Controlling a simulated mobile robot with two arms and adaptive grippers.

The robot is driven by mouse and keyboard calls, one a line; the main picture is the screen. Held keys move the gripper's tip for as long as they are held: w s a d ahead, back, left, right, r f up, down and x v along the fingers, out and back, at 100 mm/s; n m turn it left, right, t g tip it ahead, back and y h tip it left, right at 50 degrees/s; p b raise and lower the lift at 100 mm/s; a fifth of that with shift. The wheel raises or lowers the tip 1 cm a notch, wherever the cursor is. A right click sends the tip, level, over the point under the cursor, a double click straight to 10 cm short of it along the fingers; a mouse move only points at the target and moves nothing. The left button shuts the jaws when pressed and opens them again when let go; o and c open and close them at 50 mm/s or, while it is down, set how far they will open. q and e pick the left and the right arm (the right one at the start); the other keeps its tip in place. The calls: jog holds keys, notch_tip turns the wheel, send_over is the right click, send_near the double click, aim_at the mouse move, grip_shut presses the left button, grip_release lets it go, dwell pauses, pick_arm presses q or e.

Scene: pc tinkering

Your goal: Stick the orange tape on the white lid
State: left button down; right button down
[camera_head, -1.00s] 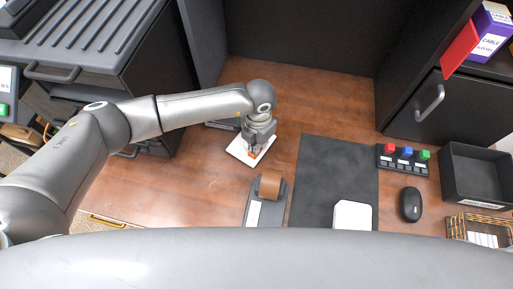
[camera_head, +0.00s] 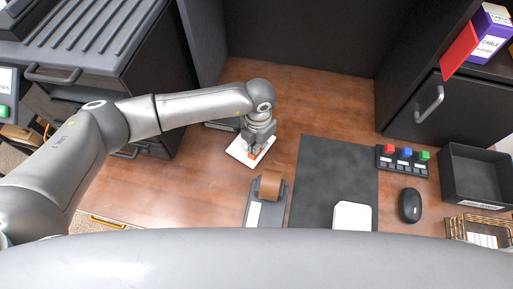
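A flat white lid (camera_head: 240,155) lies on the brown wooden desk, left of the black mat. My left gripper (camera_head: 254,151) points down over the lid, its fingers close to the lid's surface. A small orange piece of tape (camera_head: 252,155) shows at the fingertips, at or on the lid; whether it touches the lid is hard to tell. The fingers partly hide the tape, and how far they are apart is too small to see. My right gripper is not in view. A second white piece (camera_head: 352,215) lies at the front of the mat.
A tape dispenser (camera_head: 268,195) with a brown roll stands just in front of the lid. A black mat (camera_head: 325,170), a button box (camera_head: 402,160), a mouse (camera_head: 410,205) and a black tray (camera_head: 475,165) are to the right. Bare desk lies left of the dispenser.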

pick_arm(q)
notch_tip(320, 180, up, 6)
jog(key=p, duration=0.3)
jog(key=shift+r, duration=0.15)
notch_tip(320, 180, up, 12)
dwell(0.6)
dwell(0.5)
